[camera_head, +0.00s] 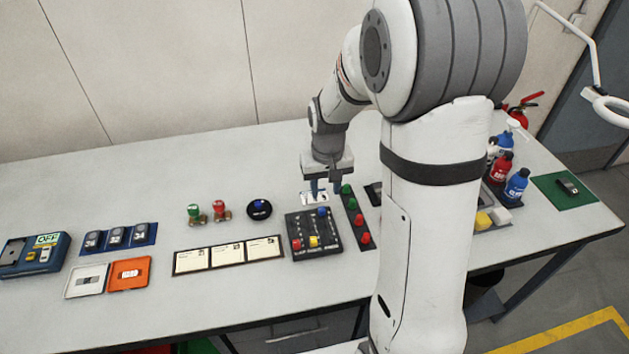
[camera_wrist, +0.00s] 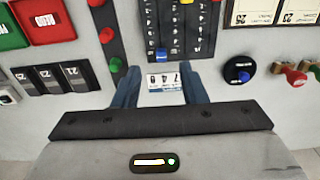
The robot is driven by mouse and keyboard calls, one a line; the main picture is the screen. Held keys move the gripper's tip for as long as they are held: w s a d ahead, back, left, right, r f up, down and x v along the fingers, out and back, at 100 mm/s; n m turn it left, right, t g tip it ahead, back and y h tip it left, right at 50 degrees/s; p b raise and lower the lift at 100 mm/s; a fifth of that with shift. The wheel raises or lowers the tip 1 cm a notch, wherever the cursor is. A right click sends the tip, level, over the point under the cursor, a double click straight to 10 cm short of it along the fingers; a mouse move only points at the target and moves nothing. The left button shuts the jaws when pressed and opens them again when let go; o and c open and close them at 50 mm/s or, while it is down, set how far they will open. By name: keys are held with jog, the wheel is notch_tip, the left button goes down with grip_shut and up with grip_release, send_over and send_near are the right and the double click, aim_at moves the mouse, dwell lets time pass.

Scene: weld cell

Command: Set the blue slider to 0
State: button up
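A black slider panel (camera_head: 303,222) lies on the grey table with blue, yellow and red knobs. The blue slider knob (camera_head: 322,211) is at the panel's far end, while the yellow and red knobs are nearer its front edge. In the wrist view the blue knob (camera_wrist: 162,53) is at the panel's lower edge, between and beyond my fingertips. The scale figures are too small to read. My gripper (camera_head: 322,190) is above the table just behind the panel. The wrist view shows its blue fingers (camera_wrist: 160,76) apart, with nothing held, over a white number card (camera_wrist: 165,80).
A strip of green and red buttons (camera_head: 356,218) stands close to the panel's right side. A black dial with a blue centre (camera_head: 259,208) and red and green knobs (camera_head: 208,213) are to the left. Three paper cards (camera_head: 228,254) lie left of the panel.

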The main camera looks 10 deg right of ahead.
aim_at(322, 209)
jog(key=w+f+p, duration=0.1)
jog(key=w+f, duration=0.1)
jog(key=shift+w+f, duration=0.25)
jog(key=shift+w, duration=0.15)
notch_tip(322, 209, down, 8)
jog(key=shift+r+p, duration=0.15)
jog(key=shift+p, duration=0.75)
grip_shut()
